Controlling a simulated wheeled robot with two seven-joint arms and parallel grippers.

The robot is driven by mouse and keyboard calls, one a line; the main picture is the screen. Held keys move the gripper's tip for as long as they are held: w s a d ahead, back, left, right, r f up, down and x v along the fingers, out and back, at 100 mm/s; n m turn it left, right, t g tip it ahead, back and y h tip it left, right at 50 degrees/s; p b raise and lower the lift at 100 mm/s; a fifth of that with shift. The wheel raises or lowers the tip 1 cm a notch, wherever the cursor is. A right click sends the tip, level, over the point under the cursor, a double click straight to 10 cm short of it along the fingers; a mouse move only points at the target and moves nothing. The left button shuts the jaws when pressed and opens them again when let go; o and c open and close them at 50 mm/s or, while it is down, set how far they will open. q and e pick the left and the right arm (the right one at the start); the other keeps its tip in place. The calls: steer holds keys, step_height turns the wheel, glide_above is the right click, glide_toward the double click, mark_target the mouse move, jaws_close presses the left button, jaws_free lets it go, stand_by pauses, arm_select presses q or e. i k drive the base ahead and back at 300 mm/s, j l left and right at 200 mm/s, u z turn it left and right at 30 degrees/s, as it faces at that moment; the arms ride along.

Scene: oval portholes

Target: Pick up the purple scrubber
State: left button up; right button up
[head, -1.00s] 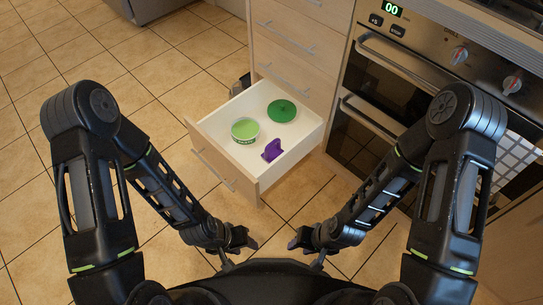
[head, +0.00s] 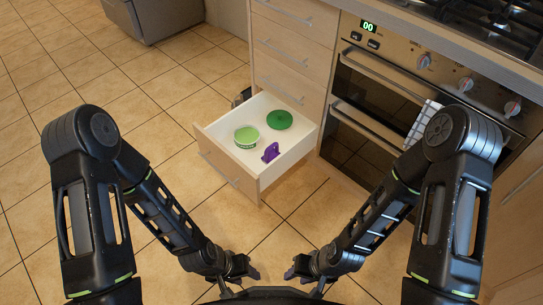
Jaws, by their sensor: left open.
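The purple scrubber (head: 271,152) lies in the open bottom drawer (head: 231,168), near its front right side. A green tub (head: 246,137) stands to its left in the drawer, and a round dark green lid (head: 280,120) lies behind it. My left gripper (head: 249,280) is below the drawer in the head view, well apart from the scrubber, open and empty. My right gripper (head: 294,276) is to its right, also apart from the drawer; its fingers are small and dark, so I cannot tell whether they are open.
A wooden drawer cabinet (head: 291,54) rises behind the open drawer. An oven (head: 385,90) with a checkered towel (head: 421,124) on its handle stands to the right. Tiled floor (head: 110,80) is free on the left.

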mark_target(270, 154)
steer(key=i+j, duration=0.25)
steer(key=j, duration=0.2)
steer(key=i+j, duration=0.2)
steer(key=j, duration=0.2)
steer(key=i+j, duration=0.25)
steer(key=j, duration=0.2)
steer(key=i+j, duration=0.25)
steer(key=j, duration=0.15)
steer(key=z, duration=2.1)
steer(key=i, duration=0.5)
